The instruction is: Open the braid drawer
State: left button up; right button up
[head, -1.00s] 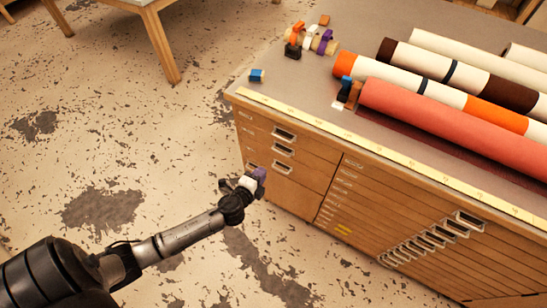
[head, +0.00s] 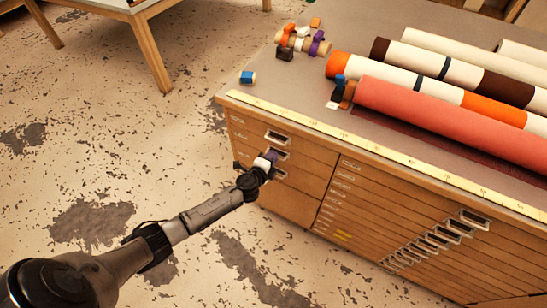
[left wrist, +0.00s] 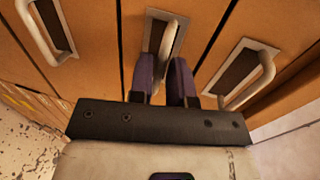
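The wooden cabinet (head: 300,205) has a left column of drawers with metal pull handles. My left gripper (head: 270,160) is at the middle handle (head: 281,155) of this column. In the left wrist view the dark purple fingers (left wrist: 164,80) stand close on either side of that metal handle (left wrist: 172,35), near the drawer front. The gap between them is narrow, and I cannot tell whether they press on the bar. The drawer looks closed. The drawer labels are too small to read, so I cannot tell which one is braid. My right gripper is not in view.
The neighbouring handles (left wrist: 48,30) and (left wrist: 250,75) flank the gripper closely. On the cabinet top lie a red roll (head: 440,115), other rolls, a yellow ruler (head: 380,155) and a small blue item (head: 247,77). The floor left of the cabinet is clear; a table (head: 145,40) stands behind.

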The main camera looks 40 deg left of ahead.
pick_arm(q)
jog(key=shift+w+a+f, duration=0.15)
jog(key=shift+w, duration=0.55)
jog(key=shift+c, duration=0.3)
grip_shut()
